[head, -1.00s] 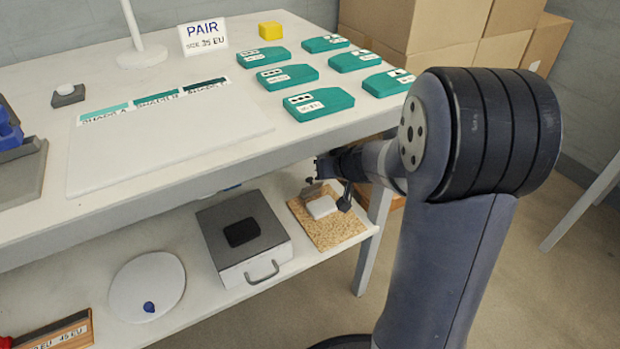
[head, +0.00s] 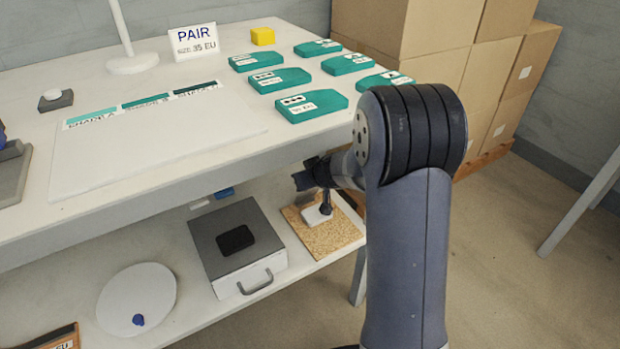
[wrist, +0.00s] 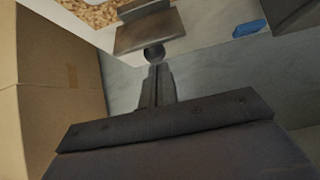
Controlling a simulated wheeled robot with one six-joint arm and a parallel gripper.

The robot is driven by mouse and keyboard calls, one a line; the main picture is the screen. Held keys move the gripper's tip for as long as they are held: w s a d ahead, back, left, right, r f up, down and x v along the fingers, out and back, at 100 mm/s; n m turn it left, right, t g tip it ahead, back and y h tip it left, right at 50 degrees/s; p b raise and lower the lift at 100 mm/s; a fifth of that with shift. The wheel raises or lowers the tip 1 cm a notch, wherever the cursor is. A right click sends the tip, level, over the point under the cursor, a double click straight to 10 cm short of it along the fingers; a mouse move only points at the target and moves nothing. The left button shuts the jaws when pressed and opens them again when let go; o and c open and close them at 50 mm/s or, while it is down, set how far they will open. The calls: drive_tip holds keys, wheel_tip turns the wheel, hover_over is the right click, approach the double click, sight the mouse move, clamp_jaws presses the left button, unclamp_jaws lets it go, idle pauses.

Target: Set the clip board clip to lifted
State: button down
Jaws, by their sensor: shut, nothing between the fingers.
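The clip board (head: 338,238) is a speckled cork-brown board lying on the lower shelf, under the tabletop's right end. A white piece (head: 312,216) lies on it. My gripper (head: 326,209) is shut and empty, pointing down over the white piece; I cannot tell whether they touch. In the wrist view my gripper (wrist: 154,56) has its tips at the near edge of a brown-grey plate (wrist: 148,32) with a raised lip, seemingly the clip. The speckled board (wrist: 92,12) shows behind it. My gripper and arm hide much of the clip in the head view, so its position is unclear.
The tabletop edge (head: 230,162) overhangs the shelf. Left of the board stands a grey-topped box (head: 205,228) with a handle, then a round white disc (head: 130,290). A small blue item (head: 225,192) lies behind. Cardboard boxes (head: 400,45) are stacked beyond the table.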

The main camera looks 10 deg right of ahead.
drive_tip(key=shift+w+f, duration=0.15)
drive_tip(key=shift+w, duration=0.05)
drive_tip(key=shift+f, duration=0.1)
